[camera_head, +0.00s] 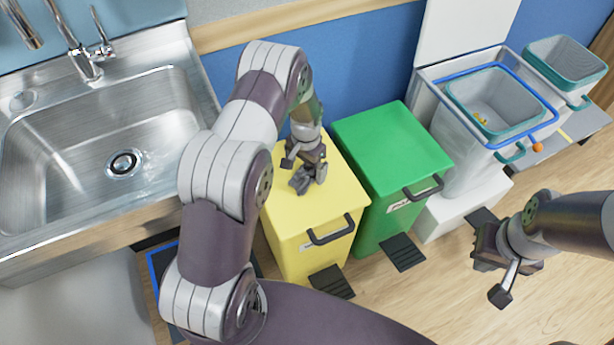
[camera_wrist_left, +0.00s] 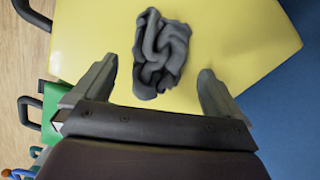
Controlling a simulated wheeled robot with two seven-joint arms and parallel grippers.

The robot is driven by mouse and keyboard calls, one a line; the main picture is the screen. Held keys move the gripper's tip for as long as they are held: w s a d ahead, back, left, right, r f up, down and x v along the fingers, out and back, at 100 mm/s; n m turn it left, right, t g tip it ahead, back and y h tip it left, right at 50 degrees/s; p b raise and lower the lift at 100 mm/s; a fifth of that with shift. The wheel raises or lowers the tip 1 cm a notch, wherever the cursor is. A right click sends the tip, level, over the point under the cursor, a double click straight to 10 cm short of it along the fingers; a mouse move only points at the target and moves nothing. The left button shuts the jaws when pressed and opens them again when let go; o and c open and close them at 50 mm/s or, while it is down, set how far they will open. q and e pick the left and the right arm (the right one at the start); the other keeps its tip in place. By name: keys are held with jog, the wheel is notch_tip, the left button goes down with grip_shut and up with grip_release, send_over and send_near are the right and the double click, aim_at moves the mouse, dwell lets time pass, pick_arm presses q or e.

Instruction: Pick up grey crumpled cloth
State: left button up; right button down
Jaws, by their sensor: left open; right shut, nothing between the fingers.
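The grey crumpled cloth (camera_wrist_left: 161,53) lies on the yellow lid of a bin in the left wrist view. In the head view the cloth cannot be told apart clearly from my gripper. My left gripper (camera_head: 307,178) is over the yellow bin (camera_head: 333,210). In the left wrist view my left gripper (camera_wrist_left: 158,92) is open, its fingers apart on either side of the cloth's near end, with nothing held. My right gripper (camera_head: 490,272) is shut and empty at the right, away from the cloth, above the floor.
A green bin (camera_head: 390,140) stands right of the yellow one. Further right is an open white bin (camera_head: 455,140) with a blue rim and a teal-edged basket inside. A metal sink (camera_head: 100,140) is at the left. Wooden floor shows at the lower right.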

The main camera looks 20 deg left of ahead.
pick_arm(q)
notch_tip(320, 180, down, 3)
jog(key=shift+w+d+r, duration=0.1)
jog(key=c, duration=1.1)
